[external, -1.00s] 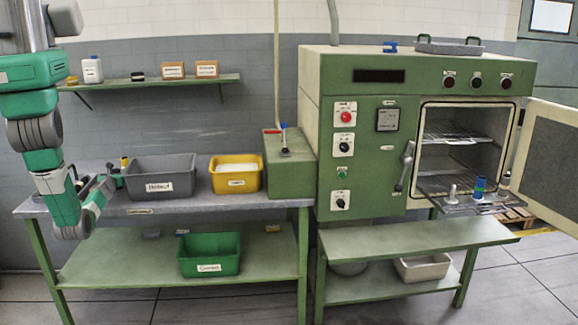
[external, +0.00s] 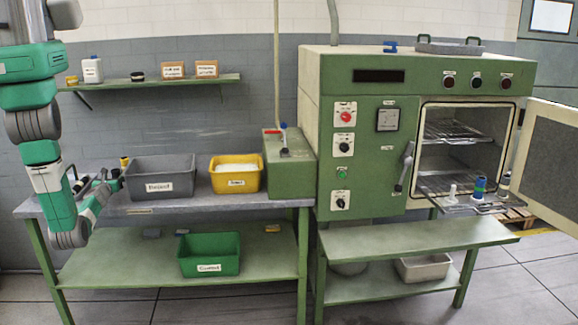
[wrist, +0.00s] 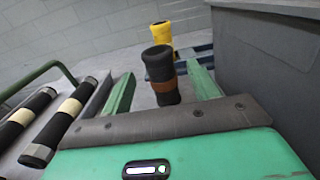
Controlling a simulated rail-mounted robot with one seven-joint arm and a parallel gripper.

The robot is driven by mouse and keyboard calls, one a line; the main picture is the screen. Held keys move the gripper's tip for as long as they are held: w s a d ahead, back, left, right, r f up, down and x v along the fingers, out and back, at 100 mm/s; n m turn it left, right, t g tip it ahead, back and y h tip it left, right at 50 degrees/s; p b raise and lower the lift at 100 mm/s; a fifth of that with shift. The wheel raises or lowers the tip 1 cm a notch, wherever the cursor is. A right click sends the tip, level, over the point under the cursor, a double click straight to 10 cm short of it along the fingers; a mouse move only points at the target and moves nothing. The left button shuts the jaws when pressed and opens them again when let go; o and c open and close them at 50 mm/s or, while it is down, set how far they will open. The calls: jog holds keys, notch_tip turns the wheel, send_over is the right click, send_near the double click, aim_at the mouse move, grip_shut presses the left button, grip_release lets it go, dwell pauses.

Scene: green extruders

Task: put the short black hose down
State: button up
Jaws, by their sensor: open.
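A short black hose (wrist: 161,75) with an orange-brown band stands upright on the table in the wrist view. My gripper (wrist: 163,88) is open, with one green finger on each side of the hose. A gap shows between the hose and the left finger; on the right, I cannot tell whether it touches. In the external view, my gripper (external: 113,181) is low over the table's left end, left of the grey bin (external: 160,187). The short hose cannot be made out clearly there.
A yellow and black piece (wrist: 161,36) stands just behind the hose. Two black hoses with cream bands (wrist: 52,125) lie at the left. The grey bin's wall (wrist: 265,60) rises close at the right. A yellow bin (external: 235,183) stands farther right on the table.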

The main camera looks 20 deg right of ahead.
jog(key=s, duration=0.3)
jog(key=s+a, duration=0.1)
jog(key=s, duration=0.1)
jog(key=shift+s, duration=0.25)
